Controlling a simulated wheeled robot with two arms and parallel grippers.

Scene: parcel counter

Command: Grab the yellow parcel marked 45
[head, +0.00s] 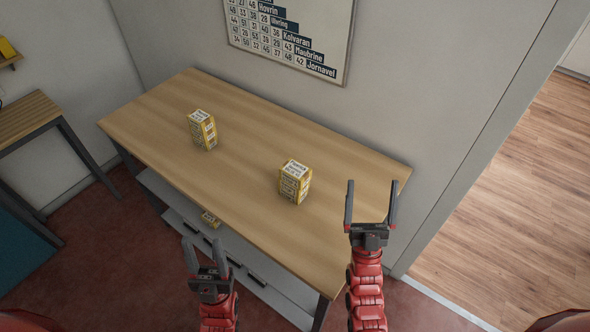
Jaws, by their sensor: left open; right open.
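Two yellow parcels with white labels stand upright on the wooden counter (240,150). One parcel (203,131) is left of the middle; the other parcel (294,183) is nearer the right end.
A chart (288,36) with numbers and names hangs on the wall behind the counter. A grey lower shelf (180,207) runs under the counter. A second wooden table (27,117) stands at left. Counter space between the two parcels is clear. A doorway opens at right.

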